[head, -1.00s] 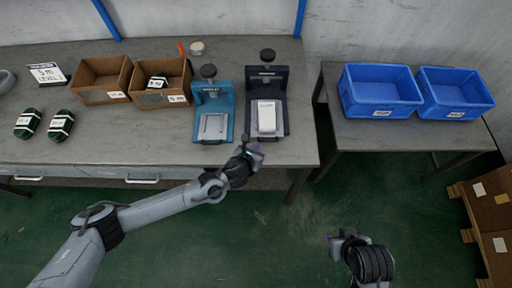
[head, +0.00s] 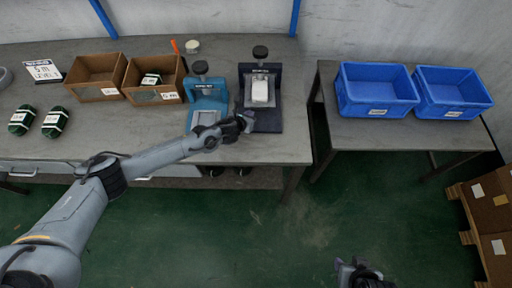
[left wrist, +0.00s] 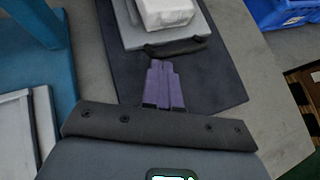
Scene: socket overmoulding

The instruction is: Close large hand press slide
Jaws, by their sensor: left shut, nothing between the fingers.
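The large hand press (head: 261,57) is dark navy with a black knob on top, at the back of the bench. Its slide carries a white block (head: 260,91) and sits back under the press frame. In the left wrist view, the slide's plate (left wrist: 131,37) has a black handle (left wrist: 175,47) on its front edge. My left gripper (head: 247,121) is shut and empty in front of the slide. Its purple fingers (left wrist: 163,85) point at the handle, with tips at or very near it; contact is unclear. My right gripper (head: 350,265) hangs over the floor, low in the head view.
A smaller teal press (head: 203,89) stands just left, close to my left forearm. Cardboard boxes (head: 97,77) and green coils (head: 54,122) are further left. Two blue bins (head: 377,90) stand on a separate table to the right. Bench is bare right of the dark press.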

